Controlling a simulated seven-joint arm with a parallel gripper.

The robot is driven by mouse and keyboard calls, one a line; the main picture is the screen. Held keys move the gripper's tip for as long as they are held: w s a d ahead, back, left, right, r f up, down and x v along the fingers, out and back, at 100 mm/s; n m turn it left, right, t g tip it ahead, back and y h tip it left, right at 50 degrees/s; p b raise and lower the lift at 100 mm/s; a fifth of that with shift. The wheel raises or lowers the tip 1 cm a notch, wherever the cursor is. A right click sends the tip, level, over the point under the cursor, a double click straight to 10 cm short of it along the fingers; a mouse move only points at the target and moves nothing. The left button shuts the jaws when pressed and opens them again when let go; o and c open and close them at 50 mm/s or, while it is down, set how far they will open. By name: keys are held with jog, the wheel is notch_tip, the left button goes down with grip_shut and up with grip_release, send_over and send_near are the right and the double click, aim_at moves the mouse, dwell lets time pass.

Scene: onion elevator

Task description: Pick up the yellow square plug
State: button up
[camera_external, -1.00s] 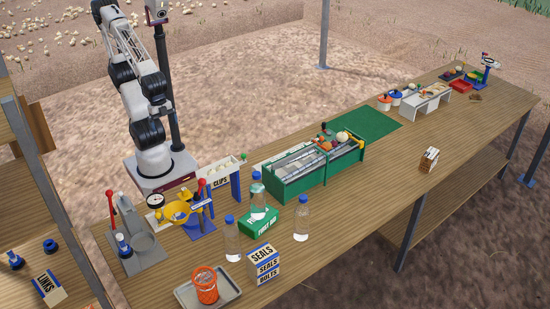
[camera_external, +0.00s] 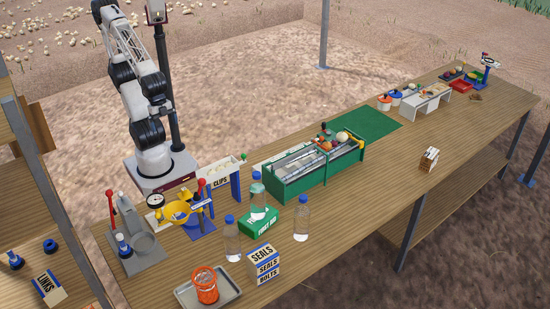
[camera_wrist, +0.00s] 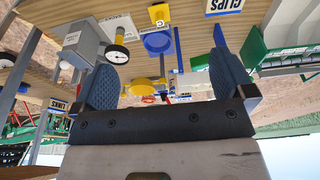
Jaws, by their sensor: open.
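In the wrist view, a small yellow square piece (camera_wrist: 159,14), which looks like the yellow square plug, is near the top edge with a dark spot in its middle. In the external view, a yellow fixture (camera_external: 178,212) stands at the near left of the bench; I cannot tell the square plug apart there. My fingers are not clearly visible in that view.
A pressure gauge (camera_wrist: 117,55) is beside the left finger. The green trough (camera_external: 300,180) is farther right. The right front of the bench is mostly clear.

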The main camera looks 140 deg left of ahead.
jog(key=shift+c, duration=0.3)
jog(key=c, duration=0.4)
jog(key=shift+w, duration=0.1)
jog(key=m+g, duration=0.3)
jog(key=m, duration=1.4)
send_over(184, 189)
jog(key=f, duration=2)
jog(key=shift+s+a+f, duration=0.15)
jog(key=shift+s+f, duration=0.05)
jog(key=shift+w+f+m, duration=0.15)
jog(key=shift+f+m, duration=0.25)
jog(key=shift+f, duration=0.1)
